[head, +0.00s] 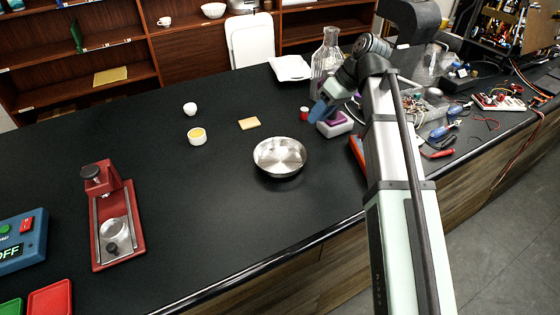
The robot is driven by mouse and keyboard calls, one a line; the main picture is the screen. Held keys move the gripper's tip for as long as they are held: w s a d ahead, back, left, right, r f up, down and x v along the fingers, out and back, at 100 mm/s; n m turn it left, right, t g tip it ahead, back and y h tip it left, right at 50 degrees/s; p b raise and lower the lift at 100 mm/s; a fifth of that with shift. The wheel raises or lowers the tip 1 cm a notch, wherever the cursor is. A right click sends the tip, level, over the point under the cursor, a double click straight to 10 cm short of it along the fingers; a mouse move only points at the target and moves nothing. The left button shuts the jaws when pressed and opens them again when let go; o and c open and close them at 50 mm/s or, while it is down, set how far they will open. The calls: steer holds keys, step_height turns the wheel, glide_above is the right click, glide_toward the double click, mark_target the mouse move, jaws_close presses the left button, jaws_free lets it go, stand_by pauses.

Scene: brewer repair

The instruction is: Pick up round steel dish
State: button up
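The round steel dish (280,156) sits upright on the black counter, near the middle of the head view.
A glass bottle (327,55) stands behind. A red stand (112,215) is farther left. The counter before the dish is clear.

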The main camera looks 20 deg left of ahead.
glide_toward(280, 159)
steer(key=shift+w+a+f, duration=0.2)
steer(key=shift+w+f, duration=0.9)
steer(key=shift+f, duration=0.3)
steer(key=shift+w+a+f, duration=0.2)
steer(key=shift+w+f, duration=0.95)
steer(key=shift+f, duration=0.25)
steer(key=shift+c, duration=0.5)
jaws_close()
